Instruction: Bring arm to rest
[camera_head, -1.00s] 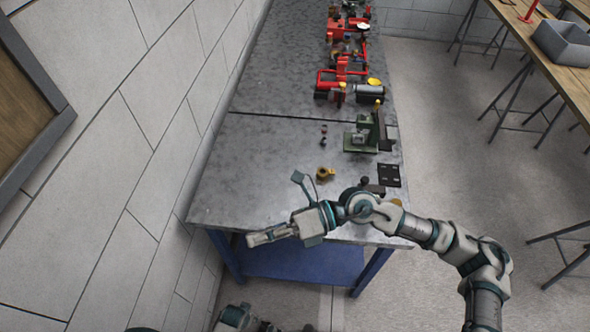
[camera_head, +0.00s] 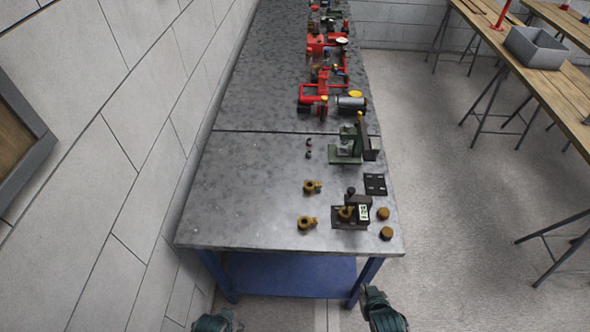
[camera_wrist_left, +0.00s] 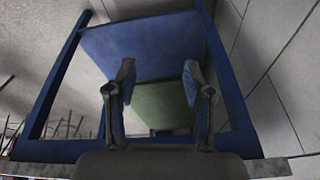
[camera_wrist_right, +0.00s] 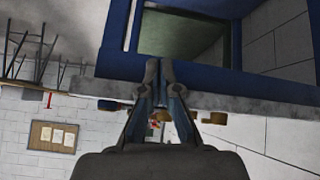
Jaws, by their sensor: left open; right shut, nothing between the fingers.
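My right gripper (camera_wrist_right: 159,68) shows in the right wrist view with its two fingers together and nothing between them. It is in front of the bench's blue frame (camera_wrist_right: 262,84). My left gripper (camera_wrist_left: 159,70) shows in the left wrist view with its fingers apart and empty. It faces the blue lower shelf (camera_wrist_left: 145,45) of the bench. In the head view only dark parts of my two arms show at the bottom edge, below the workbench (camera_head: 235,215). No arm is over the bench top. The gripper fingers cannot be made out there.
Two brass fittings (camera_head: 306,222), a black fixture (camera_head: 348,222) and a green fixture (camera_head: 345,150) stand on the bench. Red pump assemblies (camera_head: 313,103) stand farther back. A block wall (camera_head: 120,150) runs along the left. Floor (camera_head: 450,200) is clear to the right, before wooden tables (camera_head: 535,85).

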